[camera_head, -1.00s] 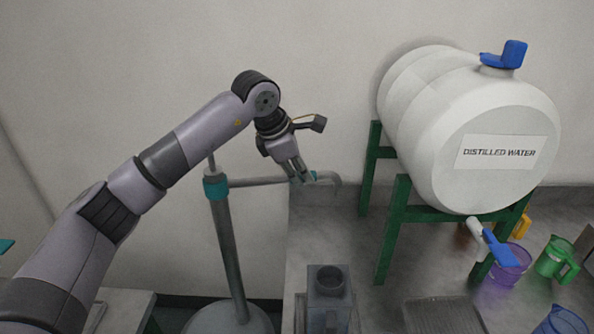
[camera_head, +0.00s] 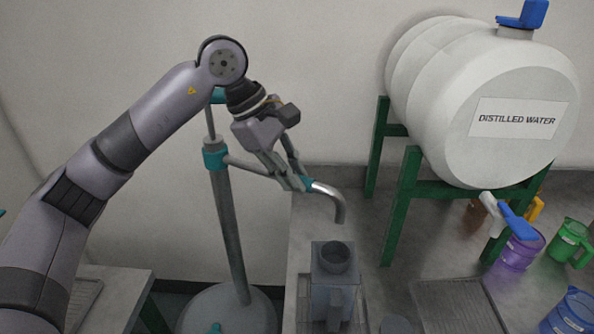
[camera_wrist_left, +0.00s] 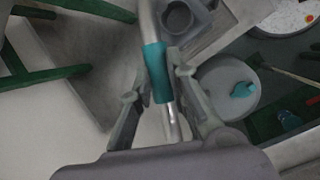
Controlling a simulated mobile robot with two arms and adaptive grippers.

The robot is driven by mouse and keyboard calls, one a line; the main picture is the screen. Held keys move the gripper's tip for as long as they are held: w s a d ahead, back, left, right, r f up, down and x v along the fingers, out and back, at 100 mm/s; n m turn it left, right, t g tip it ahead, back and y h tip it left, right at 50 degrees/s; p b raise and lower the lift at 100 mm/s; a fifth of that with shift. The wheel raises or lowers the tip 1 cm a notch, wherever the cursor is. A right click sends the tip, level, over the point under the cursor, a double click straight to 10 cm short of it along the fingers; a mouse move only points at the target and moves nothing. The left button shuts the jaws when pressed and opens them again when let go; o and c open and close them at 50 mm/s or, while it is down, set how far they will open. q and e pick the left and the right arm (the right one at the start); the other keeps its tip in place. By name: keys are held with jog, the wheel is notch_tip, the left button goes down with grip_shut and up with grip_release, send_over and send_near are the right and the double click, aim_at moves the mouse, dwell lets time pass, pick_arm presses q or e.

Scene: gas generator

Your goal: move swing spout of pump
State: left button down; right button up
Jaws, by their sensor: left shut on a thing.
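The pump is a grey-green column (camera_head: 229,235) on a round base, with a teal collar near its top. Its thin metal swing spout (camera_head: 339,206) reaches right from the collar and bends down at the end. My left gripper (camera_head: 300,185) is shut on the spout around its teal sleeve, just before the bend. In the left wrist view the teal sleeve (camera_wrist_left: 157,72) lies between the two fingers. In the head view the spout's tip shows just above the opening of a grey container (camera_head: 334,285); exact height apart is unclear. My right gripper is not seen.
A white distilled water barrel (camera_head: 480,95) rests on a green stand (camera_head: 402,205) to the right, with a blue-handled tap (camera_head: 512,217). Purple (camera_head: 518,252), green (camera_head: 568,243) and blue (camera_head: 570,312) jugs stand at the right. Counter between container and stand is clear.

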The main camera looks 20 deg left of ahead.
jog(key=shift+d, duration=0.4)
pick_arm(q)
jog(key=c, duration=1.9)
grip_release()
jog(key=shift+c, duration=0.2)
jog(key=o, duration=0.4)
jog(key=shift+s+a+r, duration=0.1)
jog(key=shift+s+a, duration=0.05)
jog(key=shift+s, duration=0.05)
jog(key=shift+w, duration=0.1)
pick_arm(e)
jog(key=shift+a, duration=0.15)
pick_arm(q)
jog(key=shift+r, duration=0.25)
jog(key=v, duration=1.1)
jog(key=shift+a, duration=0.2)
